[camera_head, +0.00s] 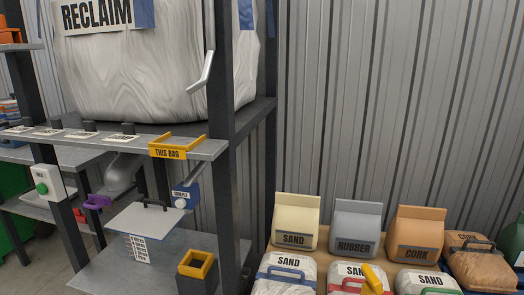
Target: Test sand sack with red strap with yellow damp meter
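The sand sack with the red strap (341,270) is a white sack labelled SAND with a red handle strap, at the bottom edge of the view, partly cut off. A yellow object (372,276), which looks like the damp meter, shows at the right part of this sack, tilted. Its lower end is cut off by the frame, so I cannot tell whether it touches the sack. Neither of my grippers is in view.
A sand sack with a blue strap (288,263) stands to the left, one with a green strap (424,281) to the right. Behind are SAND (296,218), RUBBER (356,225) and CORK (415,229) bags. A dark metal rack (226,150) with a RECLAIM bag (150,60) fills the left.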

